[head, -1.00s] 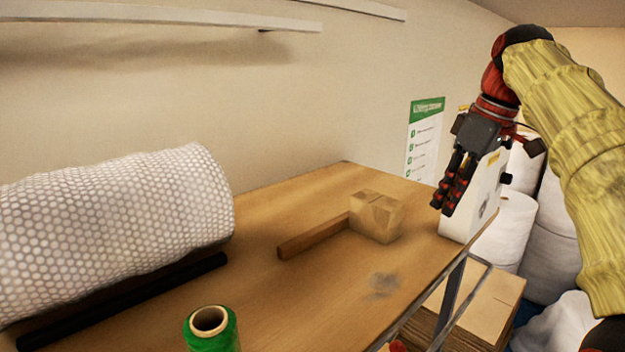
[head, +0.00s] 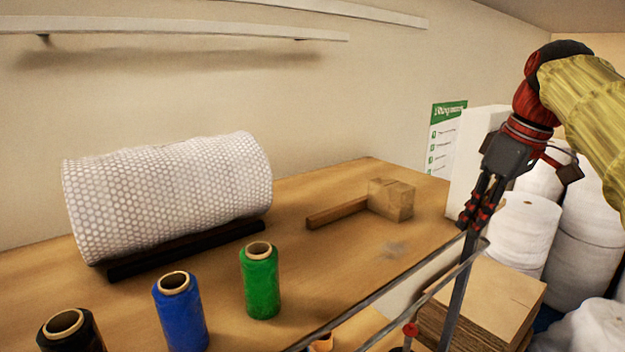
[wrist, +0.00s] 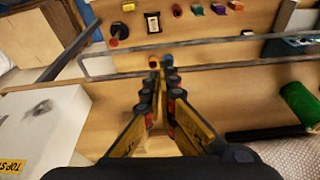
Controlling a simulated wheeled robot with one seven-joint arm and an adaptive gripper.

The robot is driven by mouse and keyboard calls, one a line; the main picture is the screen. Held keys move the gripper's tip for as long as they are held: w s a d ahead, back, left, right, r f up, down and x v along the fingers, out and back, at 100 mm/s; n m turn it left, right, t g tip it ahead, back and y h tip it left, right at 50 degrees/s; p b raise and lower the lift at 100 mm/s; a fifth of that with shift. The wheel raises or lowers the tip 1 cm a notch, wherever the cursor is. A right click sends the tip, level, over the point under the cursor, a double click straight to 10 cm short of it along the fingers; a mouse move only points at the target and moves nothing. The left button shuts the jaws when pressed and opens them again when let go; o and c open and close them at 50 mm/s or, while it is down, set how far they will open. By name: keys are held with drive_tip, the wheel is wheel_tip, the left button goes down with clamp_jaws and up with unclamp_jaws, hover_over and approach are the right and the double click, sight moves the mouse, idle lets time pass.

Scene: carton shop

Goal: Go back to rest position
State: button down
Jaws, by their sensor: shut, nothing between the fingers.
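My gripper (head: 468,222) hangs from the raised arm at the right of the head view, pointing down and a little left. Its fingers are together and hold nothing. In the head view it overlaps the right end of the wooden bench (head: 330,260) and the metal rail at its edge. In the wrist view the fingers (wrist: 161,66) reach forward over the bench area, with nothing between the tips. A wooden mallet (head: 391,199) lies on the bench to the left of the gripper, apart from it.
A bubble-wrap roll (head: 165,190) lies at the left. Green (head: 260,283), blue (head: 181,315) and black (head: 72,335) spools stand in front. A metal rail (head: 400,290) edges the bench. Stacked cardboard (head: 495,300) and white rolls (head: 523,232) are at the right. A white box (wrist: 42,128) shows in the wrist view.

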drive_tip(key=s+a+f+m+t+h, duration=0.1)
drive_tip(key=s+a+f+m, duration=0.3)
drive_tip(key=s+f, duration=0.8)
drive_tip(key=s+a+f+m+t+h, duration=0.1)
drive_tip(key=s+a+f+m+t, duration=0.15)
drive_tip(key=s+a+f, duration=0.7)
drive_tip(key=d+f+b, duration=0.2)
drive_tip(key=f+b, duration=1.2)
drive_tip(key=f, duration=0.3)
drive_tip(key=s+d+f+b, duration=0.1)
drive_tip(key=d+f+b, duration=0.1)
drive_tip(key=f+b, duration=1.3)
wheel_tip(320, 180, down, 2)
drive_tip(key=shift+f+g, duration=0.15)
drive_tip(key=shift+g, duration=0.2)
